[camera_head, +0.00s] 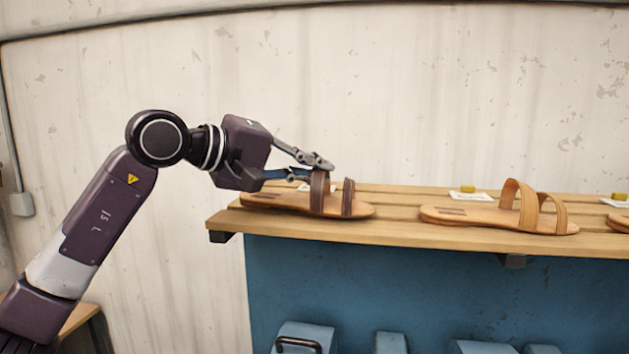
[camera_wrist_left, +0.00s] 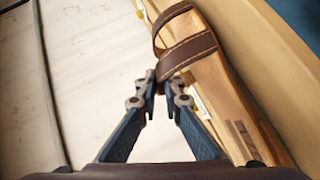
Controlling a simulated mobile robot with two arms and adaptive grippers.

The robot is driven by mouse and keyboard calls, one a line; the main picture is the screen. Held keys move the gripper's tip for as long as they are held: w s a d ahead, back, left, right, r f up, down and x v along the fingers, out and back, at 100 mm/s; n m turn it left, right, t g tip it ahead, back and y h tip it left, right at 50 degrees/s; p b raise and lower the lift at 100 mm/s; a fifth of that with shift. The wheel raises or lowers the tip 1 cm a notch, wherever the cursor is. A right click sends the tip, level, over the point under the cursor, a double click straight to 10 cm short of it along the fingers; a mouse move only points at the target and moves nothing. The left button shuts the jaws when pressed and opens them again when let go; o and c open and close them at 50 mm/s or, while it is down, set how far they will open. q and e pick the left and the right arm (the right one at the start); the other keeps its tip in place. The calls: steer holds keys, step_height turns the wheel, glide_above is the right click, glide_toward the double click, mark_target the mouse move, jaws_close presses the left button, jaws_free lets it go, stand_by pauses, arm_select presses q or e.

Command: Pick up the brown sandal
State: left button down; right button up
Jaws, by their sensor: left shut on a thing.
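The brown sandal (camera_head: 330,197) has dark brown straps and a tan sole, and sits at the left end of the wooden shelf. My left gripper (camera_head: 322,170) comes in from the left and is shut on the sandal's rear strap. In the left wrist view the fingertips (camera_wrist_left: 167,84) meet at the edge of the dark strap (camera_wrist_left: 187,49), with the sole (camera_wrist_left: 228,95) to the right. The sole appears to rest on the shelf boards. My right gripper is not in view.
The slatted wooden shelf (camera_head: 400,231) stands over a blue panel (camera_head: 330,275). A sandal with light tan straps (camera_head: 517,212) lies to the right, with a small card (camera_head: 467,196) behind it. Another sandal is cut off at the right edge. A pale wall is behind.

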arm_select(q)
step_height(320, 180, up, 19)
steer(key=shift+p, duration=0.4)
stand_by(0.5)
steer(key=shift+f, duration=0.1)
